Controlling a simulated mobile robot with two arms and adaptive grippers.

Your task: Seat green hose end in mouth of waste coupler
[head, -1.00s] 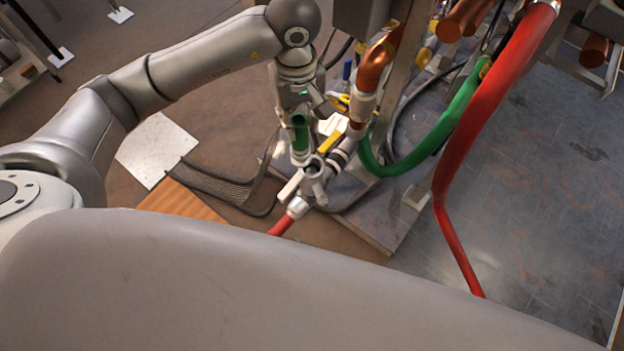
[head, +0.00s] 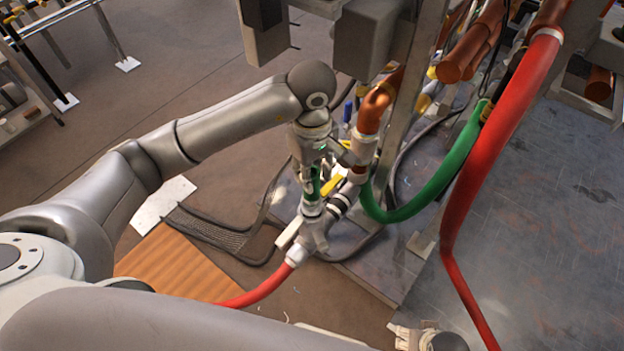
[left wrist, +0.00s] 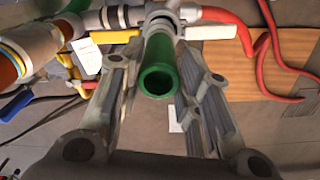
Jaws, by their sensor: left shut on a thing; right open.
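The short green hose end (head: 313,182) is held upright in my left gripper (head: 312,178). In the left wrist view my two fingers stand on either side of the green hose end (left wrist: 158,78), its open upper end facing the camera. Its lower end, with a pale collar, meets the mouth of the grey waste coupler (head: 314,232). In the left wrist view the coupler (left wrist: 161,18) lies directly beyond the hose, in line with it. The joint is partly hidden, so I cannot tell how deep the hose sits.
A red hose (head: 262,292) leaves the coupler's lower end. A yellow handle (head: 333,184) and copper pipe (head: 376,105) are close on the right. A looped green hose (head: 440,185) and thick red hose (head: 497,130) hang further right. A wooden board (head: 175,268) lies on the floor.

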